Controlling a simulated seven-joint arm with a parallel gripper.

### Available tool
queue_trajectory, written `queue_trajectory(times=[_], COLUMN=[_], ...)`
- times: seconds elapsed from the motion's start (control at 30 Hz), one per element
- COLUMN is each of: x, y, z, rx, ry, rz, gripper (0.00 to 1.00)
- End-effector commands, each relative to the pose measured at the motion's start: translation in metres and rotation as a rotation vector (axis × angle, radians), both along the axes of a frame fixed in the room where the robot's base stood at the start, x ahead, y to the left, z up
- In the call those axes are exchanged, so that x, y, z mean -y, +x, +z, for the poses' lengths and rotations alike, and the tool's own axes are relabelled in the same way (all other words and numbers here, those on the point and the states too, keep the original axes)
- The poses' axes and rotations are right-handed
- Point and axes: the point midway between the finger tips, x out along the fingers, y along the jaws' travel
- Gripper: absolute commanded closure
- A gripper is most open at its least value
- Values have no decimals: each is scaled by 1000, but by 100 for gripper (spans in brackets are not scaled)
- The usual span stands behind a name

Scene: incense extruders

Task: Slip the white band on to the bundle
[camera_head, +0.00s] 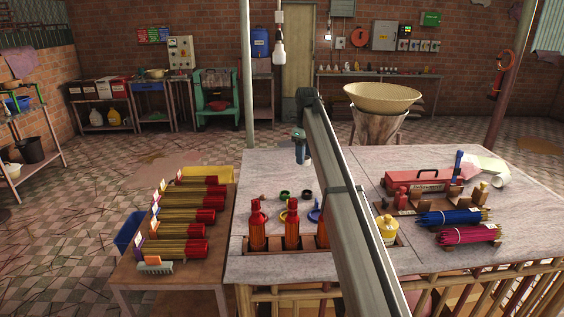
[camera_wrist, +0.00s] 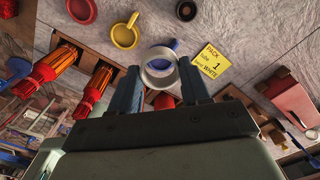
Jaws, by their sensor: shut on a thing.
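My gripper (camera_wrist: 160,80) has its two blue-grey fingers closed on the white band (camera_wrist: 146,72), a short open ring, in the wrist view. Three upright red-and-orange pieces (camera_head: 258,230) stand in a row at the table's front, the right one partly behind my arm. They also show at left in the wrist view (camera_wrist: 50,68), apart from the band. I cannot tell which piece is the task's bundle.
A yellow card (camera_wrist: 210,68) reads PACK, tube 1, WHITE. A yellow ring (camera_wrist: 125,36), a red ring (camera_wrist: 81,11) and others lie on the table. Red-tipped bundles (camera_head: 182,230) lie left.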

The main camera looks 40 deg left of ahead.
Motion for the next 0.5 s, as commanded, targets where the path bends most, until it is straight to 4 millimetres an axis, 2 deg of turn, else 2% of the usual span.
queue_trajectory(times=[0.03,0.2,0.33,0.5], x=[26,89,130,164], y=[-8,-30,-56,-91], z=[7,23,28,21], rx=[1,1,1,0], ry=[2,1,1,0], rz=[-11,-28,-18,28], gripper=[81,81,81,81])
